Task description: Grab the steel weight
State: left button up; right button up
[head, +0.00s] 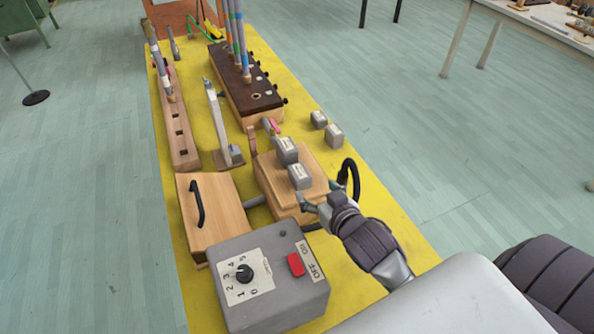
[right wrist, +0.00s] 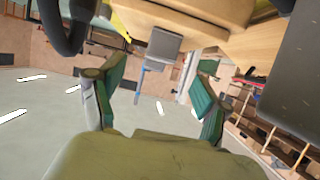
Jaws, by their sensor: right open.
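Two grey steel weights stand on a light wooden box: one nearer (head: 300,176) and one just behind it (head: 287,150). Two more grey weights, (head: 318,119) and (head: 334,135), stand on the yellow mat behind the box to the right. My right gripper (head: 320,196) is open and empty at the near right edge of the wooden box (head: 277,187), close to the nearer weight but apart from it. In the right wrist view, a grey block (right wrist: 163,46) shows beyond and between the spread fingers (right wrist: 152,88); which weight it is I cannot tell. My left gripper is out of view.
A grey control box (head: 275,295) with a dial and red switch stands in front. A wooden box with a black handle (head: 215,213) is at its left. A black hose (head: 350,173) curves beside my right gripper. Taller wooden pieces with rods (head: 250,98) stand farther back.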

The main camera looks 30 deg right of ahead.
aim_at(299, 175)
jog(key=x, duration=0.4)
jog(key=shift+w, duration=0.2)
jog(key=shift+w+f, duration=0.2)
jog(key=shift+w, duration=0.35)
jog(key=p+x, duration=0.1)
jog(key=x, duration=0.3)
jog(key=shift+w+f, duration=0.1)
jog(key=shift+w, duration=0.05)
jog(key=shift+w+f, duration=0.2)
jog(key=shift+w, duration=0.1)
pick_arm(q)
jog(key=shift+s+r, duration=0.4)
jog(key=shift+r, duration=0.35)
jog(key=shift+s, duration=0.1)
pick_arm(e)
jog(key=shift+s, duration=0.1)
jog(key=shift+c, duration=0.2)
jog(key=shift+c, duration=1.2)
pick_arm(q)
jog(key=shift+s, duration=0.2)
pick_arm(e)
jog(key=shift+r, duration=0.15)
grip_shut()
